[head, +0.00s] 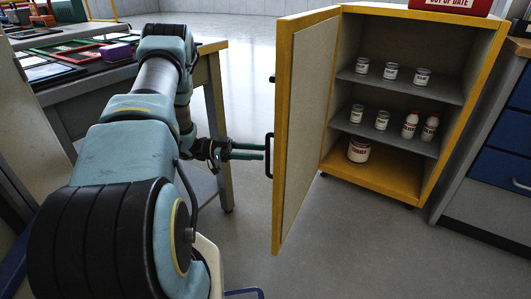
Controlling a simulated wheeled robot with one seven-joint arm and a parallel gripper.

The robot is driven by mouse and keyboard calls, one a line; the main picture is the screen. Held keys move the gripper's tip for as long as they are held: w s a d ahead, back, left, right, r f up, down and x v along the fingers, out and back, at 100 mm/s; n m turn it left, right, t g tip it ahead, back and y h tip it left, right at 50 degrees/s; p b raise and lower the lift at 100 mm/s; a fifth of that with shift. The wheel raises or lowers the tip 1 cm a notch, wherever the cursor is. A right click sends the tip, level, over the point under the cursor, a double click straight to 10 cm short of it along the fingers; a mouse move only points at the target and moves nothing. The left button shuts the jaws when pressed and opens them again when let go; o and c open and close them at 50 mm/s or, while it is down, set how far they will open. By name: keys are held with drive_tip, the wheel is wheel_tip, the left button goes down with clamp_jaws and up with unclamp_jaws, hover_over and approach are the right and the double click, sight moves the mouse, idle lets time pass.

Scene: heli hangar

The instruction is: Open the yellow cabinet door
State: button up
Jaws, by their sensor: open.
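The yellow cabinet (453,148) stands at the right in the head view. Its door (302,130) is swung wide open on its left side, and the shelves inside show. A black handle (268,155) sits on the door's outer face, near its left edge. My gripper (265,151) is at the end of my arm, its two teal fingers pointing right at the handle. The fingers are apart and their tips are close to the handle. I cannot tell whether they touch it.
Small jars (391,72), bottles (410,125) and a larger tub (359,149) stand in the cabinet. A red box (452,3) is on top. A workbench (206,48) is at left, blue drawers (505,135) at right. Clear floor (252,85) lies behind the door.

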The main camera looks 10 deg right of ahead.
drive_tip(key=shift+v, duration=1.75)
